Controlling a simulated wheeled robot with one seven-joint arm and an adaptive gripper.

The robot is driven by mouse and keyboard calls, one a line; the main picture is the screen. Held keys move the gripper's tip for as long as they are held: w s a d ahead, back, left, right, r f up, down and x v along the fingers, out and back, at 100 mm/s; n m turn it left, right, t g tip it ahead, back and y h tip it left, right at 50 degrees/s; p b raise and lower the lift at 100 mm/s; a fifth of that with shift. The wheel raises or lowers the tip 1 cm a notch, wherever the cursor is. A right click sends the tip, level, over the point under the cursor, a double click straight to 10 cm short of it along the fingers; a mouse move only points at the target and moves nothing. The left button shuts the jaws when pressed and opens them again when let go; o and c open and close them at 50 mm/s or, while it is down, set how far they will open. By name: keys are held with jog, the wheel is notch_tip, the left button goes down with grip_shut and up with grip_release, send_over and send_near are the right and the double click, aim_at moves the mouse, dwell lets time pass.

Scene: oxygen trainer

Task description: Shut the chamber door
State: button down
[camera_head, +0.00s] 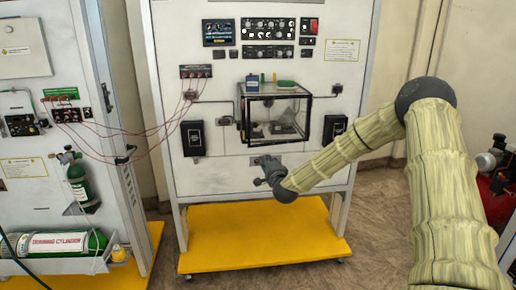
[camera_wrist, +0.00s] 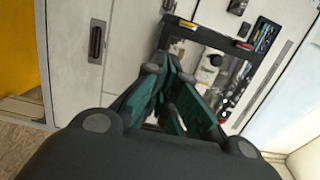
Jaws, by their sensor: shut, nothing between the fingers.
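The chamber (camera_head: 276,92) is a clear box with a black frame on the white panel. It also shows, turned sideways, in the wrist view (camera_wrist: 182,27). Inside it are small dark and pale items. Its clear door is hard to make out from the frame, so I cannot tell how far it stands open. My gripper (camera_head: 264,168) is below the chamber, in front of the panel. In the wrist view, my gripper (camera_wrist: 168,72) has its teal-padded fingers together and empty, overlapping the near frame edge. I cannot tell whether they touch it.
Small coloured items (camera_head: 268,79) lie on the chamber's top. Dark boxes (camera_head: 193,138) flank it on the panel. Red leads (camera_head: 165,125) run to the left rack, which holds green cylinders (camera_head: 65,243). A yellow base (camera_head: 262,240) lies below. The floor to its right is clear.

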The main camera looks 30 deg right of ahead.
jog(key=p, duration=0.4)
send_near(257, 146)
jog(key=x, duration=0.4)
jog(key=shift+w, duration=0.35)
jog(key=shift+p+x, duration=0.5)
jog(key=shift+x, duration=0.8)
